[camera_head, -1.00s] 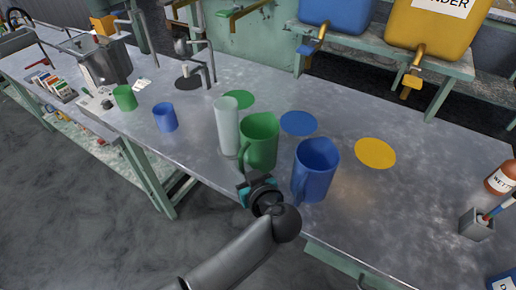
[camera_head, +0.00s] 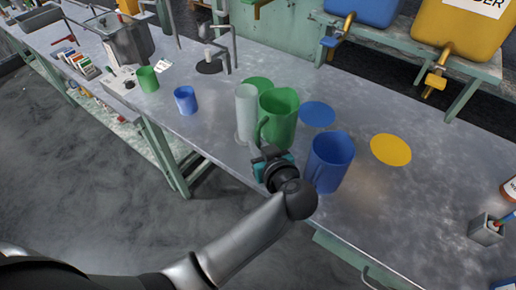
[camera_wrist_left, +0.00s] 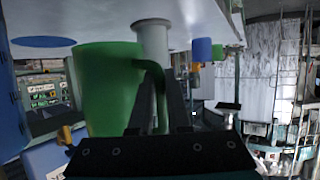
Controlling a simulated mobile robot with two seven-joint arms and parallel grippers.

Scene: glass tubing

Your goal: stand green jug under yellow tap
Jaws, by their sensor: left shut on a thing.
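The green jug (camera_head: 281,116) is upright over the metal bench, its handle toward my left gripper (camera_head: 268,158). That gripper is shut on the jug's handle; in the left wrist view its dark fingers (camera_wrist_left: 160,104) lie either side of the handle of the green jug (camera_wrist_left: 105,88). The jug seems slightly off the bench, but its base is hard to judge. The yellow tap (camera_head: 434,82) is on the yellow container at the back right. A yellow disc (camera_head: 391,149) lies on the bench in front of it. My right gripper is not in view.
A pale cylinder (camera_head: 245,112) stands close left of the green jug, a blue jug (camera_head: 330,162) close right. Flat green (camera_head: 257,83) and blue (camera_head: 317,114) discs lie behind. A grey holder (camera_head: 486,229) is at right. Bench around the yellow disc is clear.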

